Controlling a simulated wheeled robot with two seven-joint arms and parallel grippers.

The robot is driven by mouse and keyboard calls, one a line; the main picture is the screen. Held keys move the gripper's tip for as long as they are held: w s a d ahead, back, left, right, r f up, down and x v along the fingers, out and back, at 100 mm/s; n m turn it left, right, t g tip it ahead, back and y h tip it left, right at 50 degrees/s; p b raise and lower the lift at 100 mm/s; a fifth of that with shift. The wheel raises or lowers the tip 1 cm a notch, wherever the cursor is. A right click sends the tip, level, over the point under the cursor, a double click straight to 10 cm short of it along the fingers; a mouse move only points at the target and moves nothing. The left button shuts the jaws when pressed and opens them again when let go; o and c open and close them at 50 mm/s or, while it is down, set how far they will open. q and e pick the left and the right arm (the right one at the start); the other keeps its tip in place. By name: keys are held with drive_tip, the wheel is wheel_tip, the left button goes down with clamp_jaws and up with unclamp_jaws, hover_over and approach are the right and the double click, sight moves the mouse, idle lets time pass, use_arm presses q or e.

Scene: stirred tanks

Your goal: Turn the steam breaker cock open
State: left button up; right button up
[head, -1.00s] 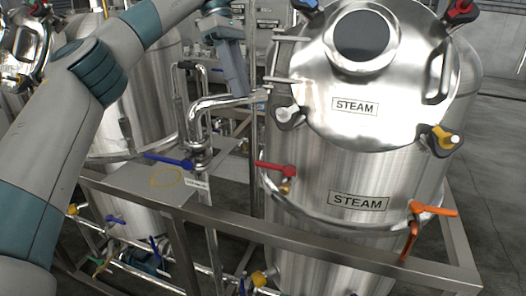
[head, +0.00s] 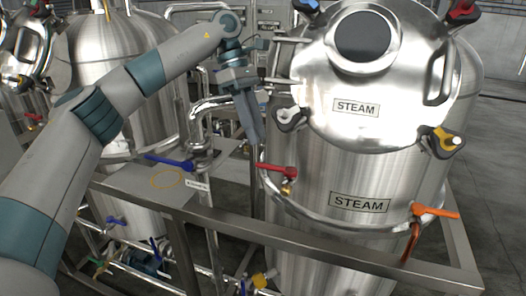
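The steel tank (head: 310,222) on the right bears two STEAM plates. A cock with a red lever (head: 277,170) and a brass body (head: 287,187) sits on its left front side, the lever lying roughly level and pointing left. A cock with an orange lever (head: 436,212) sits on its right front side, the lever pointing right. No label tells me which is the breaker cock. My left gripper (head: 254,140) points down, above and left of the red lever, and appears apart from it. Its fingers overlap from this side, so their gap is hidden. My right gripper is out of view.
A steel frame rail (head: 300,240) runs in front of the tank. A blue lever (head: 168,160) on a pipe and a flat plate (head: 140,182) lie to the left. Lid clamps, one with a black-and-white knob (head: 289,117), stick out near my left gripper.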

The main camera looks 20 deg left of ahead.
sight(272, 167)
use_arm(q)
drive_tip(key=p+x, duration=0.1)
drive_tip(key=x, duration=0.5)
drive_tip(key=shift+s+d+f+p, duration=0.1)
drive_tip(key=shift+d+f+p, duration=0.15)
drive_tip(key=shift+p, duration=0.1)
drive_tip(key=shift+a, duration=0.1)
clamp_jaws()
